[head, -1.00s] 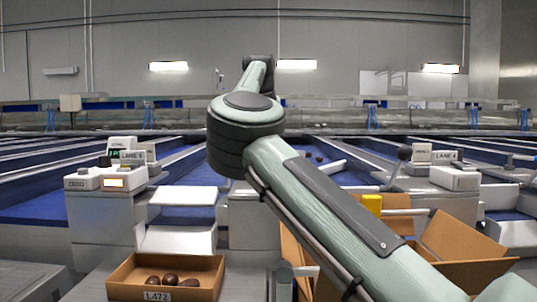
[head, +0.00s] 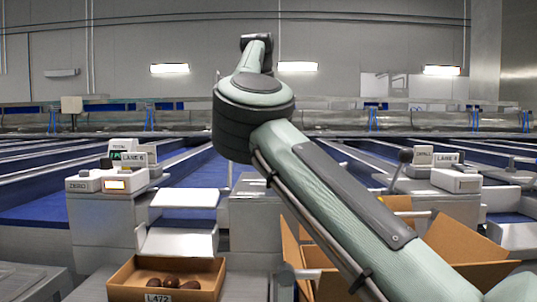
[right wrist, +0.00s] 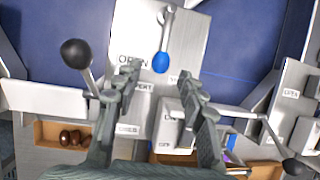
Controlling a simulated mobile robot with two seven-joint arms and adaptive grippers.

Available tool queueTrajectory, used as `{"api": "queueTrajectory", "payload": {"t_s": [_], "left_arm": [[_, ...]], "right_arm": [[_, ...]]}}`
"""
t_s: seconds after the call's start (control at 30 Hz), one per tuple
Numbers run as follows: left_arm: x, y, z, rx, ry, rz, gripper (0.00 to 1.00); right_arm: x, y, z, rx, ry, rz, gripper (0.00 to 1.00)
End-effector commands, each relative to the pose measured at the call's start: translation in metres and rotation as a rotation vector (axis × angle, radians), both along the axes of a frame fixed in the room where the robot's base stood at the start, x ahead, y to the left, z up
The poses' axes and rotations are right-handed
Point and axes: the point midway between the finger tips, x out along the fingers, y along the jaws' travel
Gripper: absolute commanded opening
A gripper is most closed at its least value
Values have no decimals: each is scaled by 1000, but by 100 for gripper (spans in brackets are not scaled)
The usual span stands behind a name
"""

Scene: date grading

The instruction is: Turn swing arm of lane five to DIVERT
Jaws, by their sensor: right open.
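In the right wrist view a swing arm with a blue knob (right wrist: 161,62) hangs down over a pale plate (right wrist: 192,42). The word OPEN is printed left of the knob, and a partly covered label ending in "VERT" sits below it. My right gripper (right wrist: 158,76) is open, with one finger on each side of the space just below the knob. I cannot tell whether a finger touches it. In the head view my right arm crosses the middle and hides its gripper and most of the lane behind. My left gripper is not in view.
A lever with a black ball (right wrist: 76,53) stands left of my fingers; another black ball (right wrist: 297,166) is at lower right. A box of dates (head: 120,290) stands front left. An open carton (head: 470,250) is at right. Lane signs (head: 447,158) flank my arm.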

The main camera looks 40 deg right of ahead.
Motion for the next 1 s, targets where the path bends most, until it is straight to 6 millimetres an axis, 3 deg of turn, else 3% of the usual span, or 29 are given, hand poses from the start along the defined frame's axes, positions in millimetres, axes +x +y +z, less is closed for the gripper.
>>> {"api": "queueTrajectory", "payload": {"t_s": [0.2,0.4,1.0], "left_arm": [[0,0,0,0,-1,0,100],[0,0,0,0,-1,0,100],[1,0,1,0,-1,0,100]], "right_arm": [[-11,13,42,-2,-2,1,41],[-17,19,61,-1,-1,0,41],[-17,21,64,-1,1,0,41]]}}
